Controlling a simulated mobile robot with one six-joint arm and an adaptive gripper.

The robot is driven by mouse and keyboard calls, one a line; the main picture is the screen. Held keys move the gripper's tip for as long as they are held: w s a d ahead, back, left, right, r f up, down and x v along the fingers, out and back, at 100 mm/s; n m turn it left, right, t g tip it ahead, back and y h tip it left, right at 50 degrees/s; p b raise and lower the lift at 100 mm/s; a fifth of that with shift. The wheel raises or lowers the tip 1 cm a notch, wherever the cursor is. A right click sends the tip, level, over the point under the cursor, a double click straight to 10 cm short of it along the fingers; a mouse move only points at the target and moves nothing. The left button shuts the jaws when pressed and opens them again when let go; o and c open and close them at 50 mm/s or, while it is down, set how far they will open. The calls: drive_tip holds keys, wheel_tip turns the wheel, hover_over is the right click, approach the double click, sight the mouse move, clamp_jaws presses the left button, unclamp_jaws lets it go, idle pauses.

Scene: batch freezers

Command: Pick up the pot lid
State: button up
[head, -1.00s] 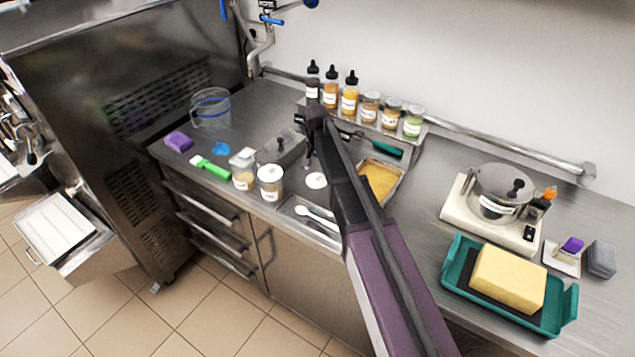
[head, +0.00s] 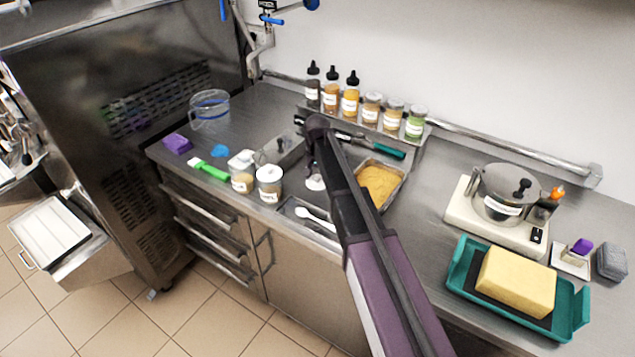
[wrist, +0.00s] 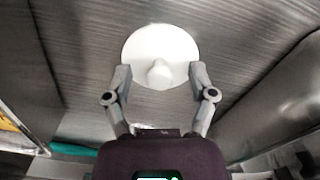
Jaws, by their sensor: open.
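A small white round lid with a central knob (head: 316,184) lies on the steel counter, partly hidden by my arm in the head view. In the wrist view the white lid (wrist: 160,40) is just ahead of my gripper (wrist: 160,76). The two fingers are apart, one to each side of the knob, with nothing held. Whether they touch the lid, I cannot tell. In the head view my gripper (head: 312,165) points down over the lid.
White-lidded jars (head: 269,185) stand left of the white lid. A tray of yellow crumbs (head: 380,184) is to its right, and a shallow tray with a white spoon (head: 310,214) is in front. Bottles and jars (head: 350,98) line the back shelf. A teal tray (head: 455,279) holds a yellow block.

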sight(317, 176)
drive_tip(key=c, duration=0.9)
drive_tip(key=shift+r, duration=0.2)
wheel_tip(317, 176, up, 3)
drive_tip(key=p, duration=0.3)
drive_tip(key=shift+f, duration=0.15)
drive_tip(key=s, duration=0.5)
drive_tip(key=s+r+p, duration=0.1)
drive_tip(key=s, duration=0.4)
drive_tip(key=s+r+p, duration=0.1)
drive_tip(key=s, duration=0.5)
drive_tip(key=shift+d, duration=0.3)
drive_tip(key=shift+s+f, duration=0.1)
drive_tip(key=shift+s, duration=0.05)
